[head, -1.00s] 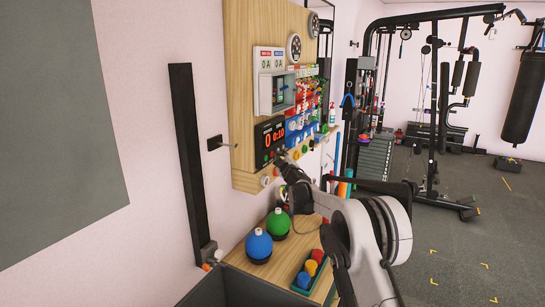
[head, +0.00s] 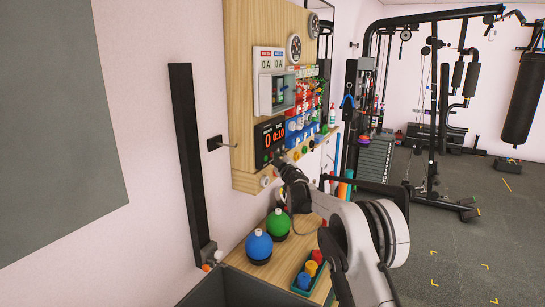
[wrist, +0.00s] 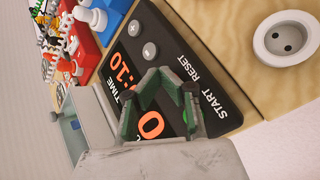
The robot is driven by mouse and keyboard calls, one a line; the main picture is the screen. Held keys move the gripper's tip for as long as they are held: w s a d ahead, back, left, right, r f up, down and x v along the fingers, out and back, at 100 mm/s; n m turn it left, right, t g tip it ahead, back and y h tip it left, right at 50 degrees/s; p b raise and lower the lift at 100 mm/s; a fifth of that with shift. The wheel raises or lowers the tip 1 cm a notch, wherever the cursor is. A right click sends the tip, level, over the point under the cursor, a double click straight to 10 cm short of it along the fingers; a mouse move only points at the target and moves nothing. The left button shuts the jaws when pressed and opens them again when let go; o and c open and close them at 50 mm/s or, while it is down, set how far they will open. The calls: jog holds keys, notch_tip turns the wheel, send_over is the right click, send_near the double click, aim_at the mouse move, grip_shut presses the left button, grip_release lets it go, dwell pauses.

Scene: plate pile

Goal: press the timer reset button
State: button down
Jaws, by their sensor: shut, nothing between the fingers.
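The timer (head: 264,139) is a black box with red digits on the wooden wall panel. In the wrist view the timer (wrist: 222,88) shows tilted, with "START" and "RESET" printed on its face and two grey plus and minus buttons (wrist: 142,38). My gripper (wrist: 170,82) is shut and empty, its fingertips over the timer's face beside the "RESET" lettering. The fingers hide part of the face, and I see no reset button itself. In the head view my gripper (head: 281,160) is at the timer's lower right; contact cannot be told.
A white round socket (wrist: 287,38) is on the panel beside the timer. Colored pieces (head: 297,122) crowd the panel to the right.

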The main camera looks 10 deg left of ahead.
jog(key=shift+a, duration=0.15)
dwell(0.5)
jog(key=shift+s+d+b, duration=0.25)
jog(key=shift+d+b, duration=0.15)
jog(key=shift+d, duration=0.35)
jog(key=shift+d, duration=0.1)
jog(key=shift+s+d+b, duration=0.25)
jog(key=shift+s+d, duration=0.05)
jog(key=shift+d, duration=0.45)
jog(key=shift+s+d+b, duration=0.2)
jog(key=shift+s+d, duration=0.05)
jog(key=shift+d, duration=0.5)
jog(key=shift+s+d+b, duration=0.25)
jog(key=shift+s+d, duration=0.05)
jog(key=shift+d, duration=0.45)
